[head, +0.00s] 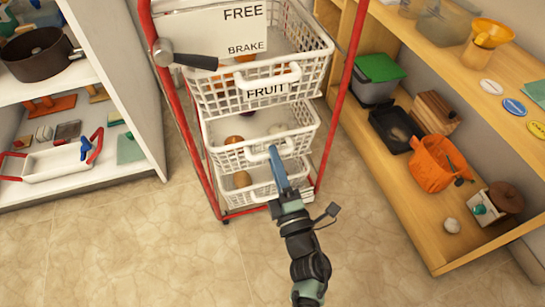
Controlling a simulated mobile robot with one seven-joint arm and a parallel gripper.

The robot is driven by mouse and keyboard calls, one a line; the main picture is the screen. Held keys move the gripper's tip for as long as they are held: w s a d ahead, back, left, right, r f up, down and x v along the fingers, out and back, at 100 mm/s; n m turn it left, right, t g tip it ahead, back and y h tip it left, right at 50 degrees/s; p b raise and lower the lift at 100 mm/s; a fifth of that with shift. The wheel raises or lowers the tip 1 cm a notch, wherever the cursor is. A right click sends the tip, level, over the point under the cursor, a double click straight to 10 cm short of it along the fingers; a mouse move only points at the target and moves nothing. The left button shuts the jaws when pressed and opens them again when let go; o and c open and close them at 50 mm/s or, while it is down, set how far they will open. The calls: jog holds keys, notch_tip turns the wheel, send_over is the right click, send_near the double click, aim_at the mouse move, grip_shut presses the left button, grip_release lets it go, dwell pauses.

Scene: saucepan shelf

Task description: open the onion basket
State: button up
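A red-framed trolley (347,85) holds three white wire baskets, one above another. The top basket (222,103) has a FRUIT label (266,90). The middle basket (309,132) holds a brown round item (233,140) and a pale one. The bottom basket (222,182) holds a brown round item (242,179). I see no onion label, so I cannot tell which is the onion basket. My gripper (274,152) reaches up in front of the middle basket, its tip at that basket's white handle (288,147). Contact is unclear, and the fingers overlap, hiding their gap.
A FREE/BRAKE sign (228,30) and a black-handled lever (190,61) sit on the trolley's upper left. A white shelf (145,120) with a saucepan (38,54) stands left. A wooden shelf (425,205) with containers stands right. The tiled floor in front is clear.

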jog(key=shift+x, duration=0.9)
jog(key=shift+c, duration=0.3)
grip_shut()
dwell(0.6)
